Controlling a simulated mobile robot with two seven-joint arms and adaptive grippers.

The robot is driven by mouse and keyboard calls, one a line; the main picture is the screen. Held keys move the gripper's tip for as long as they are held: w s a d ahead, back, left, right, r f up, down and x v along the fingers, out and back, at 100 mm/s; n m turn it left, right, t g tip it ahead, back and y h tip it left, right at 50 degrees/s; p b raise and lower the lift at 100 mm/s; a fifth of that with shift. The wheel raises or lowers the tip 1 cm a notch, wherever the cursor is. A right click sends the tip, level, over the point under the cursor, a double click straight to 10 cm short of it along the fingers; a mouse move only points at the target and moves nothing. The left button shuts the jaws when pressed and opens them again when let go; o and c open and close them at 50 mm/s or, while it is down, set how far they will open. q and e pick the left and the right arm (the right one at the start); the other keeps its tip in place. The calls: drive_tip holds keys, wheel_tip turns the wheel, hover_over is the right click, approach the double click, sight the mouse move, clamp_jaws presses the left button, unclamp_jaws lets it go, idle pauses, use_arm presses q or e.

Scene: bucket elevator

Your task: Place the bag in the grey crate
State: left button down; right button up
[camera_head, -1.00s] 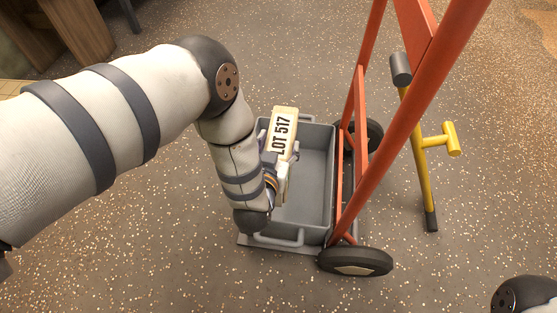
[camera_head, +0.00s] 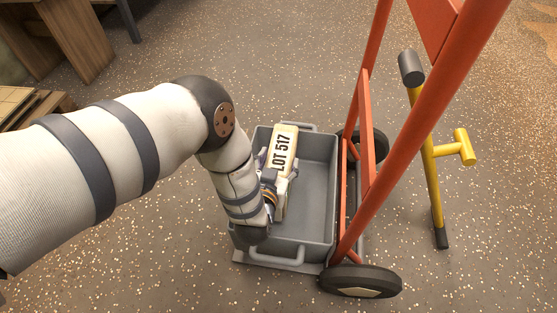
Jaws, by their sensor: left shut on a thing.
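The bag (camera_head: 283,150) is cream-coloured and narrow, marked "LOT 517". My left gripper (camera_head: 279,180) is shut on it, with a finger showing on each side. The bag is over the left part of the grey crate (camera_head: 316,225), inside its rim as seen from above. I cannot tell whether the bag touches the crate floor. The right part of the crate is bare. My left wrist hides the crate's left wall and near left corner. My right gripper is out of view.
The crate sits on the plate of an orange hand truck (camera_head: 391,164), whose frame rises on the right. Its black wheels (camera_head: 360,281) flank it. A yellow stand (camera_head: 431,170) is farther right. Wooden furniture (camera_head: 75,40) is at upper left. Speckled floor is open around.

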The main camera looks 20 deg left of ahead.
use_arm(q)
drive_tip(key=shift+w+f, duration=0.15)
drive_tip(key=shift+f, duration=0.15)
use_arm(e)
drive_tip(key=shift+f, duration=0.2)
use_arm(q)
drive_tip(key=shift+c, duration=2.2)
unclamp_jaws()
drive_tip(key=shift+f, duration=0.1)
drive_tip(key=shift+s+d+r+p, duration=0.15)
drive_tip(key=shift+s+r+p, duration=0.65)
drive_tip(key=shift+r, duration=0.3)
drive_tip(key=p+v, duration=0.3)
drive_tip(key=v, duration=0.7)
drive_tip(key=shift+s+f+p, duration=0.2)
drive_tip(key=shift+s+p, duration=0.1)
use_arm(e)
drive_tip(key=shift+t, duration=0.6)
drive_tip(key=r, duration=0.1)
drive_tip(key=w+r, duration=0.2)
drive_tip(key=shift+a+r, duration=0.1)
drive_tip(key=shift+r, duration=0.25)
use_arm(q)
drive_tip(key=shift+s, duration=0.1)
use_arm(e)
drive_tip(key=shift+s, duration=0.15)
